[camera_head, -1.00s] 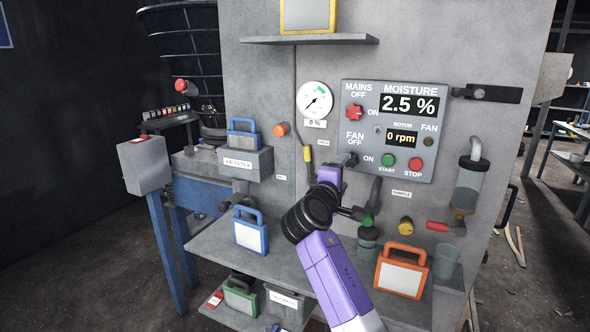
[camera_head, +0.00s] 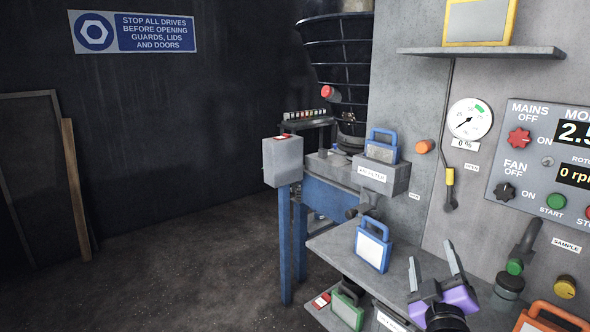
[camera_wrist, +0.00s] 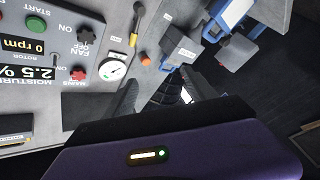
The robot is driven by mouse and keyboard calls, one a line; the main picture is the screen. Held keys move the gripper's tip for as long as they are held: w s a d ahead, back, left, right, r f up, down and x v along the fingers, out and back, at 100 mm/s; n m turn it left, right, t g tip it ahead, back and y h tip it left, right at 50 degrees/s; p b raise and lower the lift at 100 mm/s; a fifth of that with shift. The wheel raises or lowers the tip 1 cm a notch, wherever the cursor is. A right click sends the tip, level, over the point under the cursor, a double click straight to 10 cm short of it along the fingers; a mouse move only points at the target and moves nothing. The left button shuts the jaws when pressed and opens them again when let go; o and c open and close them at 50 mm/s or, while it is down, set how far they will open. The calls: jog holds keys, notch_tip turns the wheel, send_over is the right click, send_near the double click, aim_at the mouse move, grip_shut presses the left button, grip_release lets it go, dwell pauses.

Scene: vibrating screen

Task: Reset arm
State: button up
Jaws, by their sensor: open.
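My gripper (camera_head: 436,268) is at the lower right of the head view, purple and grey, with its two dark fingers apart and nothing between them. It is in front of the grey machine, above the lower shelf. In the wrist view my gripper's fingers (camera_wrist: 160,95) also show apart and empty, with the machine front turned upside down beyond them. The rest of my arm is mostly cut off by the lower edge of the head view.
The control panel (camera_head: 545,165) and gauge (camera_head: 469,119) are at the right. A blue-framed case (camera_head: 372,246) stands on the shelf (camera_head: 335,243). A grey box (camera_head: 283,161) on blue legs stands left of the machine. Open floor (camera_head: 190,270) lies at the left, before a dark wall.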

jog(key=s+a+f+m+y, duration=0.2)
jog(key=s+a+f, duration=0.25)
jog(key=s, duration=0.55)
jog(key=s+a+f+m+y, duration=0.1)
jog(key=s+a+f+y, duration=0.3)
jog(key=s, duration=0.6)
jog(key=s+f+m+g, duration=0.1)
jog(key=s+f+g, duration=0.1)
jog(key=s, duration=1.2)
jog(key=s+f+m+g+h, duration=0.1)
jog(key=s+f+m+g, duration=0.1)
jog(key=s, duration=1.3)
jog(key=shift+s+f, duration=0.15)
jog(key=shift+f, duration=0.35)
